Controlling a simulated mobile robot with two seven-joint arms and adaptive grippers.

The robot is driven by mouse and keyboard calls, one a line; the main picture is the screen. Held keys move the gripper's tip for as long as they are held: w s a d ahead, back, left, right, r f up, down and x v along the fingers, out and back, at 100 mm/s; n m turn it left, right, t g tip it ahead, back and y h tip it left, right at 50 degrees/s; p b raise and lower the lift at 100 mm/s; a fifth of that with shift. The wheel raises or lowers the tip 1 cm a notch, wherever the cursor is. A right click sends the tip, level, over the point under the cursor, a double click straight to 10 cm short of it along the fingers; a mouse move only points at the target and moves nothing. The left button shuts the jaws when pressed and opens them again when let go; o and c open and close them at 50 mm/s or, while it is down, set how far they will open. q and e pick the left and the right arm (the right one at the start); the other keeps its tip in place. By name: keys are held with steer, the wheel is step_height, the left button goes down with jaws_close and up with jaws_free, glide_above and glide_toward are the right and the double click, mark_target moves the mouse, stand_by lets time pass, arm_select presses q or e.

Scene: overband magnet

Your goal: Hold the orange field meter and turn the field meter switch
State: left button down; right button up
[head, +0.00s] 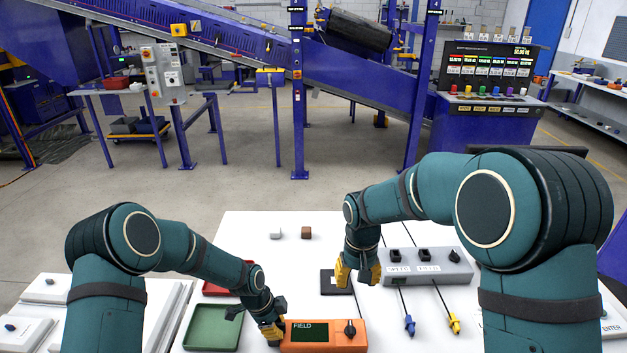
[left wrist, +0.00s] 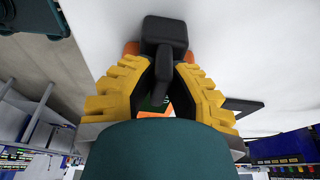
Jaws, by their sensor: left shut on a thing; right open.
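The orange field meter (head: 323,343) lies at the front of the white table, with a dark green screen marked FIELD. Its black switch knob (head: 350,328) is at the right of its face. My left gripper (head: 272,333) is shut on the meter at its left end. In the left wrist view its yellow fingers (left wrist: 160,88) flank a dark part, with bits of the orange meter (left wrist: 132,48) behind; the contact is partly hidden. My right gripper (head: 358,272) is open and empty, behind and above the meter, apart from the knob.
A black pad (head: 328,283) lies behind the meter. A grey box (head: 450,268) with black switches stands at the right, and a blue and a yellow probe (head: 454,323) lie before it. A green tray (head: 205,335) is at the left. Two small blocks (head: 306,232) sit at the back.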

steer(key=shift+r, duration=0.3)
arm_select(q)
steer(key=c, duration=0.9)
jaws_free()
steer(key=p+v, duration=0.1)
steer(key=v, duration=0.5)
steer(key=d+p+v, duration=0.1)
steer(key=p+v, duration=0.1)
steer(key=v, duration=0.5)
steer(key=d+p+v, duration=0.1)
steer(key=p+v, duration=0.1)
steer(key=v, duration=0.4)
steer(key=shift+d+r, duration=0.1)
steer(key=shift+r, duration=0.6)
arm_select(e)
step_height(320, 180, up, 5)
steer(key=shift+f, duration=0.1)
